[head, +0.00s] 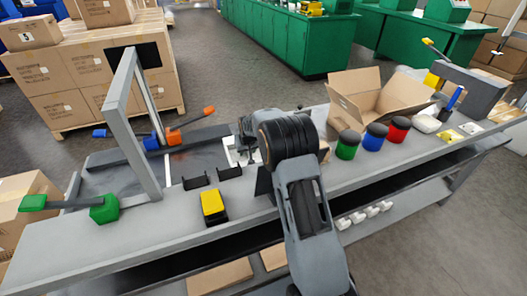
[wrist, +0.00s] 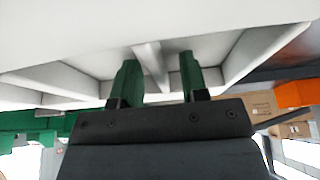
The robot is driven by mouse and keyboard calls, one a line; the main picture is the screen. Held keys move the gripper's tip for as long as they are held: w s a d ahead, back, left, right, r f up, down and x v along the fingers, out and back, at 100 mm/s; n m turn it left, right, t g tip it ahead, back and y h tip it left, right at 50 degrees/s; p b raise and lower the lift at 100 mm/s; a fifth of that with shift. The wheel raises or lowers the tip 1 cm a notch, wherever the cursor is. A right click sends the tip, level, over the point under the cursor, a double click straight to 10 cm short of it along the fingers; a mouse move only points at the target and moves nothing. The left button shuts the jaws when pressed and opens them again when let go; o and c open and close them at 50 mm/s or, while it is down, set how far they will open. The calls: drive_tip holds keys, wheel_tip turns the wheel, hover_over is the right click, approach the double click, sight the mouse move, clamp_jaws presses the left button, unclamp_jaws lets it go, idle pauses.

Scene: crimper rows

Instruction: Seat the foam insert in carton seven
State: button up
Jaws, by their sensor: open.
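A white ribbed piece (wrist: 60,82), apparently the foam insert, fills the upper part of the wrist view. My gripper (wrist: 157,75) is open, with its green fingers on either side of one white rib. I cannot tell whether they touch it. In the head view my arm hides most of the gripper, and a small white patch (head: 236,151) shows beside it on the bench. An open cardboard carton (head: 365,102) stands at the back right of the bench; no number is readable on it.
A grey frame (head: 143,125) with green, blue and orange clamps stands on the left of the bench (head: 150,230). A yellow-topped block (head: 213,206) sits near the front edge. Green, blue and red jars (head: 374,137) stand before the carton. Stacked cartons (head: 90,70) stand behind.

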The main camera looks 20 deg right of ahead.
clamp_jaws()
idle(0.3)
